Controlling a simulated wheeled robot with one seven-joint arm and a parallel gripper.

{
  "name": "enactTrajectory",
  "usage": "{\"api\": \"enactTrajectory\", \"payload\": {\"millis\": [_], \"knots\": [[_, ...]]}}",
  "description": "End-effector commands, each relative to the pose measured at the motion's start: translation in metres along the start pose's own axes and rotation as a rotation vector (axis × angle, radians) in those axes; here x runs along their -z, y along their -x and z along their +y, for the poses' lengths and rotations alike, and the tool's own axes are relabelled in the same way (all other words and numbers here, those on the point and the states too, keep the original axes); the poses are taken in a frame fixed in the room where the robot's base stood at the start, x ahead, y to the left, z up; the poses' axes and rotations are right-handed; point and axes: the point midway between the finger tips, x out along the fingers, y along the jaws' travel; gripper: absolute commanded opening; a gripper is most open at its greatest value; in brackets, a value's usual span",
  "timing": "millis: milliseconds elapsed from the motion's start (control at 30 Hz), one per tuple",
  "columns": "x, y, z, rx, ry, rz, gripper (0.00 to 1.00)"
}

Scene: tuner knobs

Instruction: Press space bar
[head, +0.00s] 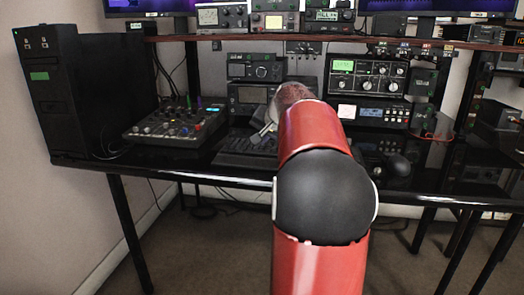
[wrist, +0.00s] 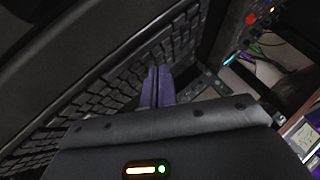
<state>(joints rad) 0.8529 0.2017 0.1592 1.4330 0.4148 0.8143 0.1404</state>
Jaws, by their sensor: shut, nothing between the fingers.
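A black keyboard (head: 236,158) lies on the desk and is partly hidden behind my arm in the head view. It also shows in the wrist view (wrist: 100,97), running diagonally with rows of dark keys. I cannot pick out the space bar for certain among the dark keys. My gripper (wrist: 158,84) is shut and empty, its two purple-grey fingers side by side over the keyboard. I cannot tell whether the fingertips touch a key. In the head view my gripper (head: 262,132) is small and partly covered by my red arm.
A mixer (head: 176,124) stands left of the keyboard, beside a black computer tower (head: 62,92). Radio units (head: 368,80) are stacked behind, under a shelf (head: 240,37). The desk's front edge (head: 215,178) runs before the keyboard.

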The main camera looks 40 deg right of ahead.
Motion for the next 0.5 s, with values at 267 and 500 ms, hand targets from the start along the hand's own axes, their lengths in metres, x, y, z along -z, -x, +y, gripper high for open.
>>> {"api": "enactTrajectory", "payload": {"millis": [267, 500], "knots": [[0.017, 0.024, -0.018, 0.001, 0.001, 0.0, 0.0], [0.02, 0.027, -0.02, 0.0, 0.0, 0.0, 0.0]]}}
